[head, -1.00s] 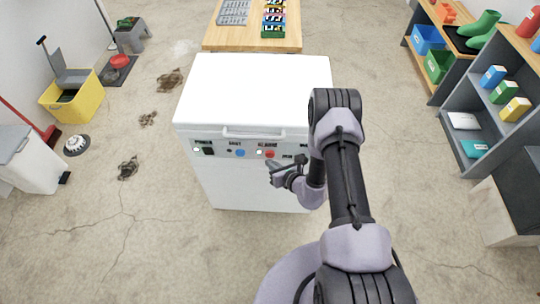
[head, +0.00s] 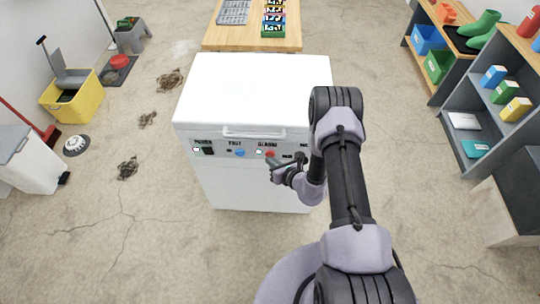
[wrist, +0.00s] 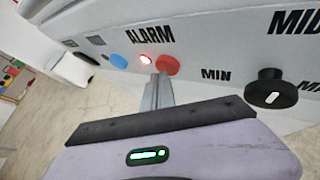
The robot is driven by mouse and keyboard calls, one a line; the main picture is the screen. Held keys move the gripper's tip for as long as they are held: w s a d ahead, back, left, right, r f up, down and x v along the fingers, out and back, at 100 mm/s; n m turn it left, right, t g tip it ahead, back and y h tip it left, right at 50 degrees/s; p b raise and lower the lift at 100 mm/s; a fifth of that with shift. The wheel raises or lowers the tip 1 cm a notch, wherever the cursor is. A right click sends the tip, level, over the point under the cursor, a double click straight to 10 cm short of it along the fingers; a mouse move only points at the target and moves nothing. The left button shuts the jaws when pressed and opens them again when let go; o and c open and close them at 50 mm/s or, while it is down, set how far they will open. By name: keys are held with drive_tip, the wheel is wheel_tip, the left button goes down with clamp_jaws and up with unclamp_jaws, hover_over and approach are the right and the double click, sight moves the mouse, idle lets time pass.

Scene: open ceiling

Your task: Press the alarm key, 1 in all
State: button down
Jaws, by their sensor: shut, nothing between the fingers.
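The red alarm key (head: 270,154) is on the front panel of the white chest freezer (head: 255,85), under the ALARM label. In the wrist view the red key (wrist: 168,65) sits right of a glowing red lamp (wrist: 146,60). My gripper (head: 272,164) is shut and empty, in front of the panel just below the key. In the wrist view its fingertips (wrist: 161,77) overlap the key's lower left edge. I cannot tell whether they touch it.
A blue key (wrist: 118,61) is left of the lamp, and a black dial knob (wrist: 271,88) is to the right. A black power switch (head: 207,151) is at the panel's left. The freezer handle (head: 254,133) juts out above the panel.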

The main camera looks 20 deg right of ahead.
drive_tip(key=shift+w+d, duration=0.1)
drive_tip(key=shift+w, duration=0.15)
idle(0.5)
drive_tip(key=shift+s+a, duration=0.3)
drive_tip(key=shift+s, duration=0.55)
drive_tip(key=s, duration=0.1)
drive_tip(key=s+a+p, duration=0.1)
drive_tip(key=s, duration=0.2)
drive_tip(key=shift+s+a, duration=0.3)
drive_tip(key=shift+s, duration=0.05)
idle(0.3)
